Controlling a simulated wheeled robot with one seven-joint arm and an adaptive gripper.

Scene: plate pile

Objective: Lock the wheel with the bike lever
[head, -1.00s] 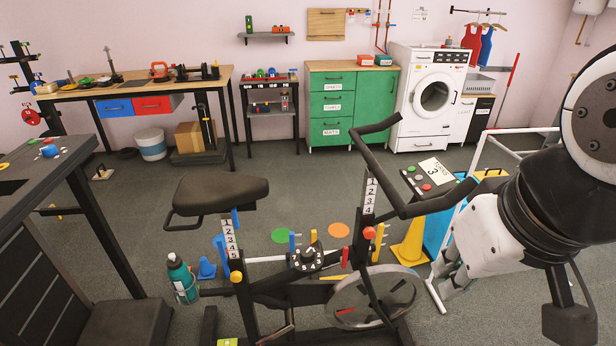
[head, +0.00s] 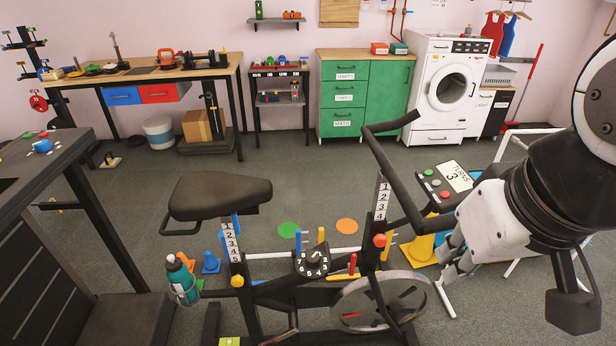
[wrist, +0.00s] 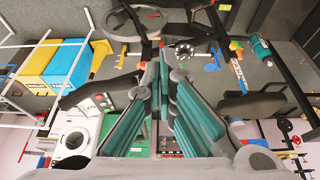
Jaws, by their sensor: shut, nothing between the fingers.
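The exercise bike stands in front of me, with its saddle (head: 220,196), handlebar (head: 392,170) and grey spoked wheel (head: 345,302). The wheel also shows at the top of the wrist view (wrist: 97,32). A short upright red lever (head: 352,264) stands on the frame near the wheel, with a yellow bar beside it. A blue lever (head: 298,242) and a yellow lever (head: 321,236) stand by the numbered black dial (head: 313,262). I cannot tell which one is the wheel lock. My gripper (head: 447,262) is shut and empty, right of the bike and apart from the wheel in the head view.
A button panel (head: 437,186) and card sit right of the handlebar. A yellow stand (head: 427,242) and white rack (head: 512,150) are behind my gripper. A teal bottle (head: 181,277) hangs at the bike's left. A dark bench (head: 40,165) is left; open floor lies behind the bike.

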